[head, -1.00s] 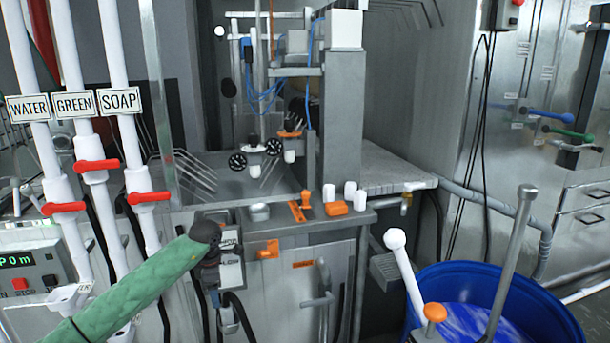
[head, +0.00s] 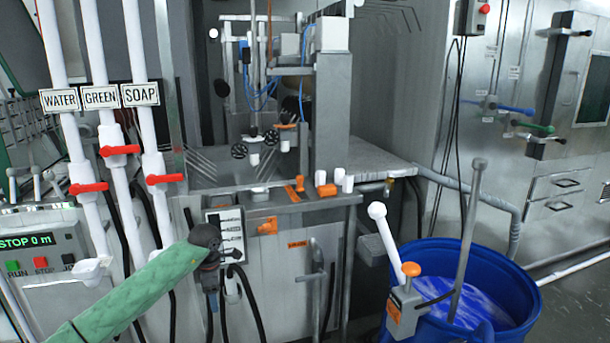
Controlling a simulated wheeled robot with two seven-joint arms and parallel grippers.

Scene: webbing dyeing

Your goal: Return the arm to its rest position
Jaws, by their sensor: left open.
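My left arm in a green sleeve comes in from the lower left. My left gripper (head: 210,262) is at its end, dark and small, in front of the steel machine's front panel. It is open, and I see nothing held in it. A panel with dark markings (head: 231,237) shows just behind and to the right of it. I cannot tell whether the gripper touches anything. My right gripper is not in view.
Three white pipes labelled WATER (head: 60,100), GREEN (head: 100,97) and SOAP (head: 140,94) have red valve handles. A control panel (head: 35,250) reads STOP 0 m. A blue tub (head: 515,318) with blue liquid stands at lower right. Grey floor shows at far right.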

